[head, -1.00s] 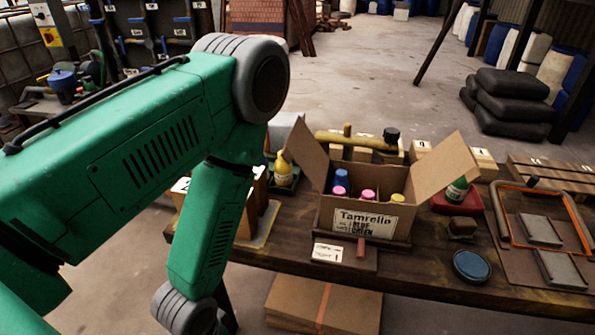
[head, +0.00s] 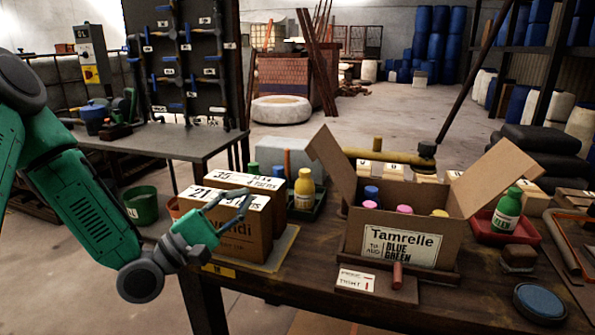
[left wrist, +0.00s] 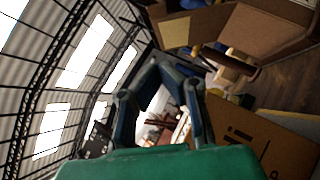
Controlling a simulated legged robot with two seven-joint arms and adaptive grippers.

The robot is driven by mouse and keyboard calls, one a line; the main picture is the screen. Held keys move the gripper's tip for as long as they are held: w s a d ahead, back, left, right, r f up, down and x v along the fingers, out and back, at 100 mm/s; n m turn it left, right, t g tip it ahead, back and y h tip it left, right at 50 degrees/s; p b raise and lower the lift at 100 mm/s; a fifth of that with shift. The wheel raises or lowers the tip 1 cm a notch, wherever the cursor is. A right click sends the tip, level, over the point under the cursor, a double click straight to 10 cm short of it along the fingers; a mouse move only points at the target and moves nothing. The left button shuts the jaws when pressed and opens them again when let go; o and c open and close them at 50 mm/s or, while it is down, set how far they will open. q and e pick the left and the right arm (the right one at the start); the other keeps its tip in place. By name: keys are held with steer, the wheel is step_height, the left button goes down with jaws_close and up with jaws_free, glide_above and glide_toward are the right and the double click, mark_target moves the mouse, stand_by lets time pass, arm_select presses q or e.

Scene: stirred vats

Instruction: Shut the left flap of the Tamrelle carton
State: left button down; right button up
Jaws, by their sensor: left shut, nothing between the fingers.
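The Tamrelle carton (head: 451,240) stands upright on the table in the head view, its name on a white front label. Its left flap (head: 332,166) is open, slanting up and outward to the left. Its right flap (head: 494,176) is open too, slanting out to the right. Bottles with blue, pink and yellow caps stand inside. My left gripper (head: 246,202) is shut and empty, left of the carton and apart from it, in front of smaller boxes. Its fingers also show in the left wrist view (left wrist: 165,85). My right gripper is not in view.
Labelled boxes (head: 232,238) stand close behind my left gripper. A yellow bottle (head: 304,189) stands between them and the left flap. A green bottle (head: 507,210) in a red tray is right of the carton. A blue round lid (head: 540,303) lies at the front right.

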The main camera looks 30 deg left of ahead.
mark_target(311, 149)
arm_select(q)
steer(key=x, duration=0.3)
steer(key=d+b+x, duration=0.1)
steer(key=x, duration=0.3)
steer(key=s+b+x, duration=0.1)
steer(key=x, duration=0.3)
steer(key=shift+w+d+r, duration=0.15)
steer(key=shift+d+r, duration=0.15)
steer(key=shift+r, duration=0.05)
steer(key=shift+w+d+r, duration=0.15)
steer(key=shift+d+r, duration=0.2)
steer(key=shift+d, duration=0.05)
steer(key=shift+a, duration=0.1)
